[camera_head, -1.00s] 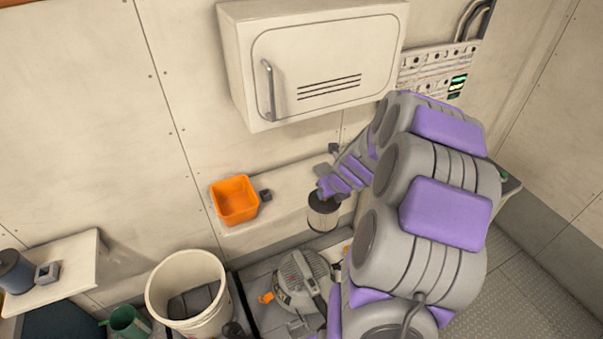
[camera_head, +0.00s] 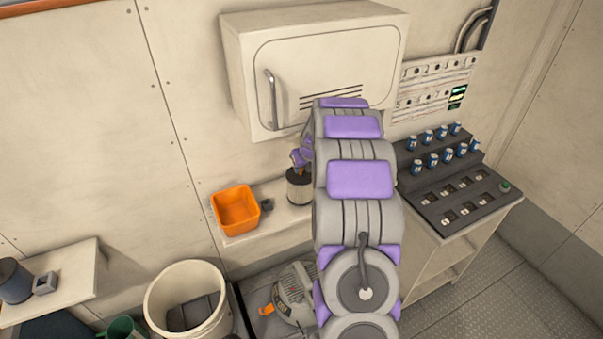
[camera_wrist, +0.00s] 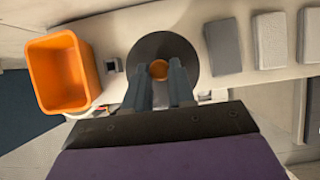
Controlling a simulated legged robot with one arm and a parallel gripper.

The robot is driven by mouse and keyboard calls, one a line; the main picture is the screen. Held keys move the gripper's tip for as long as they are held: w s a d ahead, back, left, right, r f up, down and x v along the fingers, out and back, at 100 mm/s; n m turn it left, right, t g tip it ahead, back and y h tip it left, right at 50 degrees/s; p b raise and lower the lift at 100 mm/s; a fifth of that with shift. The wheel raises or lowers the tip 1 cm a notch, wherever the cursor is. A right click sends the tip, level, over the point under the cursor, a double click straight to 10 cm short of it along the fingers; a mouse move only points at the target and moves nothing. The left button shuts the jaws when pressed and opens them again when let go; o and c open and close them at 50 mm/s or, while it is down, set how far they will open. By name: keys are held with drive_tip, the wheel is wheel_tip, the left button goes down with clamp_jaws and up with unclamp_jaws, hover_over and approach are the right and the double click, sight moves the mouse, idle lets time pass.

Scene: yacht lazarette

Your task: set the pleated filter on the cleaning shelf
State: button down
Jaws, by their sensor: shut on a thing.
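The pleated filter (camera_head: 299,188) is a short upright cylinder with a dark top and a pale pleated side. In the wrist view its round dark top (camera_wrist: 150,43) has an orange knob in the middle. My gripper (camera_wrist: 159,68) is shut on this knob, with a finger on either side. In the head view the filter is over the pale wall shelf (camera_head: 278,215), below the cabinet and right of the orange bin. I cannot tell whether its bottom touches the shelf. My arm hides the shelf's right part there.
The orange bin (camera_head: 236,210) and a small dark block (camera_head: 267,205) stand left of the filter. Grey blocks (camera_wrist: 224,47) lie to its right in the wrist view. The cabinet (camera_head: 310,70) hangs above. A white bucket (camera_head: 158,298) and a grey machine (camera_head: 290,292) are below.

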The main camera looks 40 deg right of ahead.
sight(301, 172)
drive_tip(key=shift+w+a, duration=0.2)
drive_tip(key=shift+w, duration=0.15)
wheel_tip(301, 172, down, 3)
drive_tip(key=shift+f+b, duration=0.1)
drive_tip(key=shift+b, duration=0.25)
drive_tip(key=shift+d+f, duration=0.1)
drive_tip(key=shift+f, duration=0.05)
drive_tip(key=shift+s+d, duration=0.1)
drive_tip(key=shift+d, duration=0.1)
drive_tip(key=c, duration=1)
unclamp_jaws()
drive_tip(key=shift+a, duration=0.2)
drive_tip(key=shift+o, duration=0.2)
